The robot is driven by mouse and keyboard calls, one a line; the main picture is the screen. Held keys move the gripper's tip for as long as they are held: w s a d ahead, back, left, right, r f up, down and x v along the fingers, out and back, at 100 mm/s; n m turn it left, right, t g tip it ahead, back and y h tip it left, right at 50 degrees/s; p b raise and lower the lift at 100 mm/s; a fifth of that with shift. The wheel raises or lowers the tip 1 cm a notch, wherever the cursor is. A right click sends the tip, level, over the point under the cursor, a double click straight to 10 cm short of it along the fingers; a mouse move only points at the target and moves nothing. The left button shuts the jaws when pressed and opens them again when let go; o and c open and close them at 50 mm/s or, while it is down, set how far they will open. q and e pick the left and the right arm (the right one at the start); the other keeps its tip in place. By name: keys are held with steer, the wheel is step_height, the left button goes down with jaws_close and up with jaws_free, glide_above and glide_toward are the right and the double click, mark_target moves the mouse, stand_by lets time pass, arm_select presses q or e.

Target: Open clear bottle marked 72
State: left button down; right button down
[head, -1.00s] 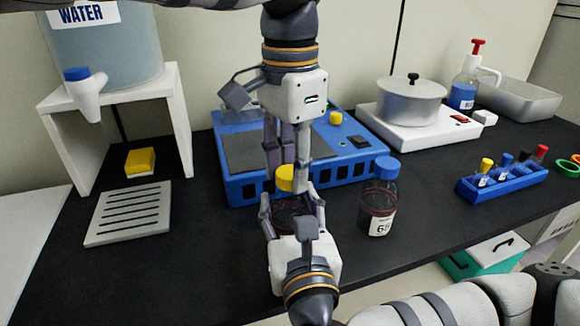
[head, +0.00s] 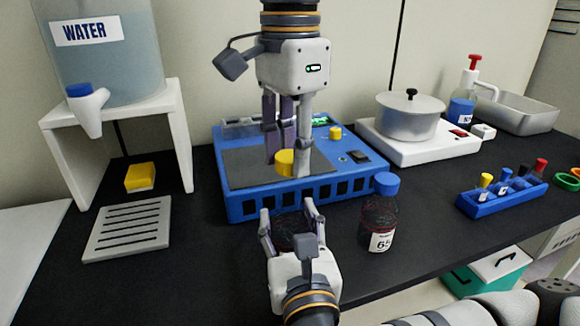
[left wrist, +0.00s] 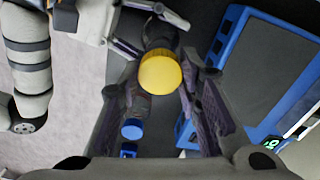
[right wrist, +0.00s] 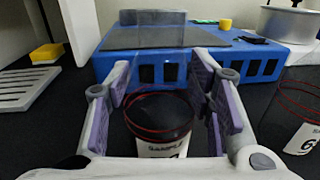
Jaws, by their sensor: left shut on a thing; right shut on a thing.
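My left gripper (head: 287,152) points down and is shut on the yellow cap (head: 285,165); the cap also shows between its fingers in the left wrist view (left wrist: 160,73). The cap is above the clear bottle (head: 290,238), with a gap between them in the head view. The bottle stands upright and uncapped between the fingers of my right gripper (head: 287,212), which is shut on it. In the right wrist view the bottle (right wrist: 160,122) shows an open top, red rings and a white label, whose number is partly cut off.
A blue-capped bottle (head: 378,222) stands just right of my right gripper. Behind is a blue device (head: 245,205). A pot (head: 410,118) on a white plate unit and a blue tube rack (head: 500,195) are at right. A slotted tray (head: 125,225) lies at left.

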steer(key=c, duration=0.7)
jaws_free()
